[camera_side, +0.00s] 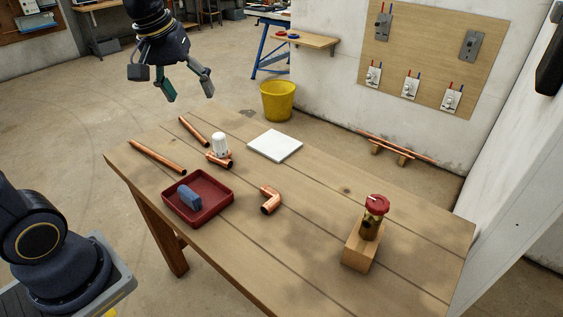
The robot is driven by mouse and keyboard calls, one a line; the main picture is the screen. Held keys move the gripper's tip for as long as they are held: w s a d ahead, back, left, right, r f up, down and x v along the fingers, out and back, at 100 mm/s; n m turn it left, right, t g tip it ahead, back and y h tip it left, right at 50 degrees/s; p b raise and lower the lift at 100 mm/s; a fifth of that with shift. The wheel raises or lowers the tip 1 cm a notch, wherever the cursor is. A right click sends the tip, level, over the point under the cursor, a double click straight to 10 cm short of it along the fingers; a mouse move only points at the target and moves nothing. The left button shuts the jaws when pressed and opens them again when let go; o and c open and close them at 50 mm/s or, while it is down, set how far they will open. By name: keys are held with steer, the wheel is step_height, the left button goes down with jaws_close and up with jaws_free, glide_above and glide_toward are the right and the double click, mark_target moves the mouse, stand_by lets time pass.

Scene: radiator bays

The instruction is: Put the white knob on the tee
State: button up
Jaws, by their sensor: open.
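The white knob (220,144) stands upright near the back left of the wooden table. The copper tee (220,162) lies at its foot, directly below it in the picture. The knob looks seated on the tee or just behind it; from this one view I cannot tell which. My gripper (187,90) is open and empty, high up beyond the table's back left edge. It is well apart from the knob and the tee.
A dark red tray (227,207) with a blue-grey item (189,198), copper pipes (158,157), a copper elbow (269,201) and a white tile (275,141) lie on the wooden table (310,245). A wooden block (359,252) carries a red-topped brass valve (375,212). The table's front middle is clear.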

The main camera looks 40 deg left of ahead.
steer(key=s+d+f+m+t, duration=0.1)
steer(key=s+d+m, duration=0.1)
steer(key=s, duration=0.4)
steer(key=s+d+f+m+t, duration=0.1)
steer(key=s+d+m, duration=0.2)
steer(key=s+m, duration=0.2)
steer(key=shift+s+f, duration=0.3)
steer(key=shift+s, duration=0.65)
